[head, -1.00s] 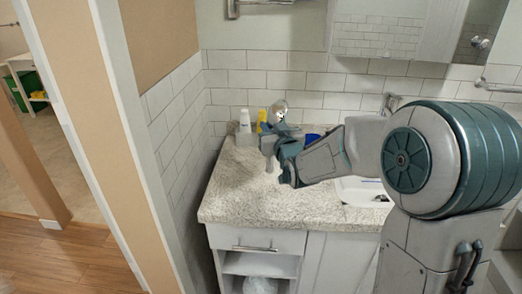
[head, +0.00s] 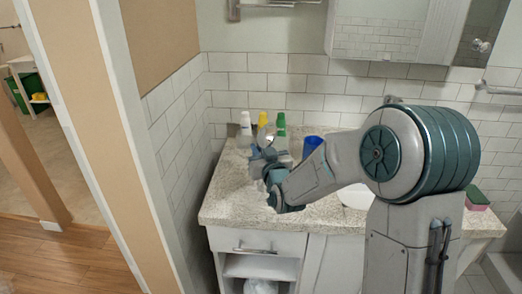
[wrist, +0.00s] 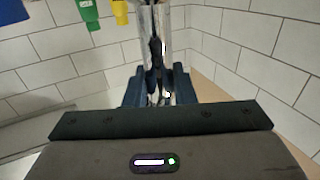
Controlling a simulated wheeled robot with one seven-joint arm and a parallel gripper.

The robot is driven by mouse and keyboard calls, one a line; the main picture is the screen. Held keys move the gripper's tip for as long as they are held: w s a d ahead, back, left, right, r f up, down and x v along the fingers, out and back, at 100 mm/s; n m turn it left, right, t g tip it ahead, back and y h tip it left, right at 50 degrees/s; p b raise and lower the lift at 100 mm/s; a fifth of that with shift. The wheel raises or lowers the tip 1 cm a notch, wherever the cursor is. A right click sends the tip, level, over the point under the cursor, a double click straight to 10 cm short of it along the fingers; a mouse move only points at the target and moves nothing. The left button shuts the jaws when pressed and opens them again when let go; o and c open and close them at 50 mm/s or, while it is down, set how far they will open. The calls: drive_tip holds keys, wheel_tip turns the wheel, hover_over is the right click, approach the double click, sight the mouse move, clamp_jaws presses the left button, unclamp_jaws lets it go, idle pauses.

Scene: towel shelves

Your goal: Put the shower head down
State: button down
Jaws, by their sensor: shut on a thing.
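The shower head (head: 265,139), silvery and shiny, stands up out of my gripper (head: 260,158) over the left part of the speckled stone counter (head: 240,203). In the wrist view, the shower head (wrist: 157,45) shows as a bright and dark upright shape between the blue fingers of my gripper (wrist: 158,92). The fingers are shut on it. I cannot tell whether its lower end touches the counter, since the gripper and arm hide that part.
Behind my gripper stand a white bottle (head: 246,123), a yellow bottle (head: 262,119), a green bottle (head: 281,125) and a blue cup (head: 312,145). The sink (head: 354,196) is to the right, partly behind my arm. The counter's front left is clear.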

drive_tip(key=c, duration=1.2)
unclamp_jaws()
drive_tip(key=shift+f, duration=0.1)
drive_tip(key=b+v, duration=0.1)
drive_tip(key=v, duration=1.1)
drive_tip(key=shift+d, duration=0.1)
drive_tip(key=s+d+f+m+g+h, duration=0.2)
drive_tip(key=s+d+f+g+h, duration=0.4)
drive_tip(key=d, duration=0.3)
drive_tip(key=s+d+m+g, duration=0.1)
drive_tip(key=s+g, duration=0.3)
drive_tip(key=s, duration=0.4)
drive_tip(key=s+d+m+g, duration=0.1)
drive_tip(key=s+d+g, duration=0.3)
drive_tip(key=s, duration=0.5)
drive_tip(key=shift+r+g, duration=0.3)
drive_tip(key=shift+r, duration=0.05)
